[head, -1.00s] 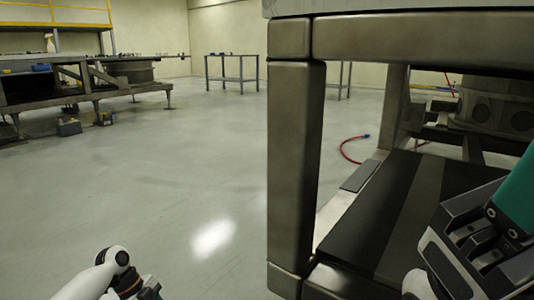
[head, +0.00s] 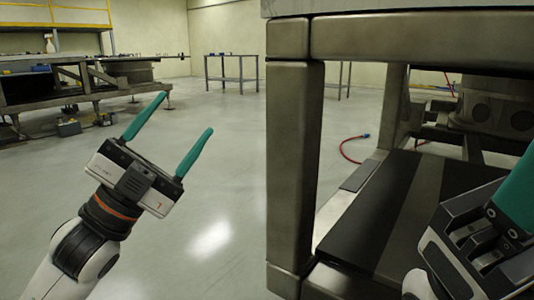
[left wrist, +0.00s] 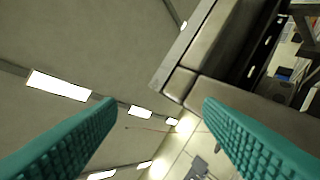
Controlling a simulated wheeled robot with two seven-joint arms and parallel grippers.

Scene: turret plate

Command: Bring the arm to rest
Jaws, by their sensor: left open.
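My left gripper (head: 177,118) stands raised over the open floor at the left of the head view. Its two green fingers are spread apart and point up, with nothing between them. The same green fingers show in the left wrist view (left wrist: 160,112), also wide apart and empty. My right gripper (head: 510,205) is only partly in the head view, at the lower right edge. One green finger of it shows; the other is cut off, so its opening is hidden.
A metal frame (head: 295,170) stands right of my left gripper, with a dark shelf (head: 400,215) low inside it. A red hose (head: 350,150) lies on the floor behind. A long workbench (head: 60,75) and a small table (head: 231,70) are far back. The floor (head: 235,170) between is clear.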

